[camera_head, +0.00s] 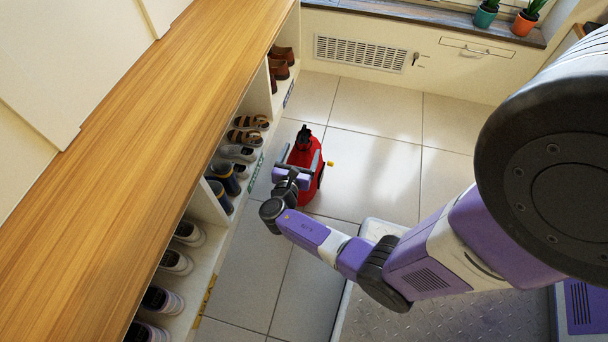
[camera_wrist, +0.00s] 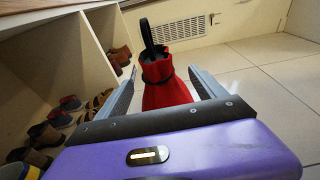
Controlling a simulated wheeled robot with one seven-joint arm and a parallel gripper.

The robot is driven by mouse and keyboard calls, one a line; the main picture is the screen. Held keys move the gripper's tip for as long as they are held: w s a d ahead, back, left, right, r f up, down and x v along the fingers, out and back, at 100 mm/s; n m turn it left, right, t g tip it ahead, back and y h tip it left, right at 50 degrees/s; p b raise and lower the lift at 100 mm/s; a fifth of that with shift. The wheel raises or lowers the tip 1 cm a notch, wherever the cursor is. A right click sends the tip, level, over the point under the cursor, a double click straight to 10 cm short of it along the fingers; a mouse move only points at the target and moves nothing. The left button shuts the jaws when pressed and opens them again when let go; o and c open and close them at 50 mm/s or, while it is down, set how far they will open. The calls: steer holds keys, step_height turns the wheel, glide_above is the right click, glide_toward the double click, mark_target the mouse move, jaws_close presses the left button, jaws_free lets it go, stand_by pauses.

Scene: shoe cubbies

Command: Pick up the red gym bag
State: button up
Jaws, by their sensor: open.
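The red gym bag (camera_head: 308,164) stands on the tiled floor beside the shoe cubbies, with a dark top and strap. In the wrist view the red bag (camera_wrist: 168,95) is upright ahead of my gripper, its black strap loop (camera_wrist: 149,38) rising above it. My gripper (camera_head: 292,172) is at the near side of the bag. In the wrist view my gripper (camera_wrist: 166,84) is open, with one finger on each side of the lower bag. I cannot tell whether the fingers touch it. Part of the bag's near side is hidden behind my gripper in the head view.
The wooden-topped shoe cubby unit (camera_head: 130,130) runs along the left, close to the bag, and holds several shoes and sandals (camera_head: 248,137). A wall with a vent (camera_head: 360,53) is at the back. The tiled floor (camera_head: 380,165) right of the bag is clear.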

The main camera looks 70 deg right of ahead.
steer(key=b+x, duration=0.1)
steer(key=x, duration=0.1)
steer(key=f+b+x, duration=0.1)
steer(key=shift+w+d, duration=0.1)
steer(key=shift+d, duration=0.8)
steer(key=shift+c, duration=0.4)
steer(key=shift+w+r, duration=0.1)
jaws_close()
